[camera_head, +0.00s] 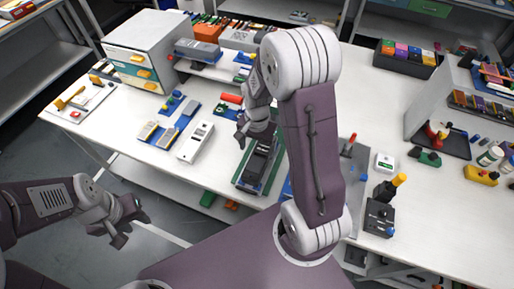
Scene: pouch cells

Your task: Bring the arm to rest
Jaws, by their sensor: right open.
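My right arm reaches up and over the white table (110,120), and its gripper (257,140) points down with its fingers apart. It is above or close to a green tray (243,185) that holds a dark block (258,165). I cannot tell whether the fingers touch the block. My left gripper (131,226) hangs off the table's front left side, over the floor. Its fingers look spread and nothing is between them. The right arm's large links hide part of the table's middle.
Blue plates with flat pieces (168,138) and a white device (195,142) lie left of the right gripper. A grey cabinet (150,55) stands behind them.

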